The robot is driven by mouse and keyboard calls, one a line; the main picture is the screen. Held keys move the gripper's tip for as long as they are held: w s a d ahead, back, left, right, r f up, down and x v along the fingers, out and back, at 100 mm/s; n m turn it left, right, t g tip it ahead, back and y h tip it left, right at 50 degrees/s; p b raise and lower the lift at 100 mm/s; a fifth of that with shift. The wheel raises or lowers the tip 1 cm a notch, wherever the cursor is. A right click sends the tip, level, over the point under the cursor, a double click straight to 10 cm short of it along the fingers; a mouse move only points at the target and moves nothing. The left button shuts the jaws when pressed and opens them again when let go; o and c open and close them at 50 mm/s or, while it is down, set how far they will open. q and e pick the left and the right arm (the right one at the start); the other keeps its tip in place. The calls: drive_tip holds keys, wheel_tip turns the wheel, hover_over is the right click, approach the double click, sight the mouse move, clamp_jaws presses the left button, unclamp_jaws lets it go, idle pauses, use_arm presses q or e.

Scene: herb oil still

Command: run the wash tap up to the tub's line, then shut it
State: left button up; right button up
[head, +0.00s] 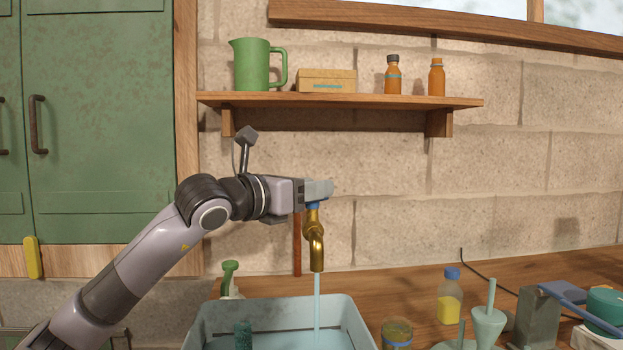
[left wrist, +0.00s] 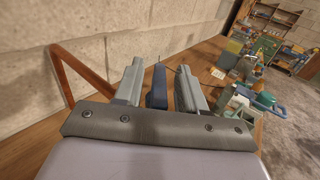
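The brass wash tap (head: 316,240) is running: a thin pale-blue stream (head: 317,300) falls from its spout into the grey-blue tub (head: 275,308). Water shows in the tub, but its lower part is cut off by the frame and I cannot make out the line. My left gripper (head: 318,189) is at the top of the tap, by its blue handle (head: 313,205). In the left wrist view the two fingers stand on either side of the blue handle (left wrist: 157,88), with a narrow gap on each side. My right gripper is not in view.
A green textured object (head: 243,334) stands at the tub, and a green-topped bottle (head: 230,280) behind it. Right of the tub are an amber jar (head: 397,333), a blue-capped bottle (head: 450,297) and pale-green funnels (head: 488,322). A shelf (head: 350,100) runs above.

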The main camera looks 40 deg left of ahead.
use_arm(q)
drive_tip(key=shift+w, duration=0.2)
clamp_jaws()
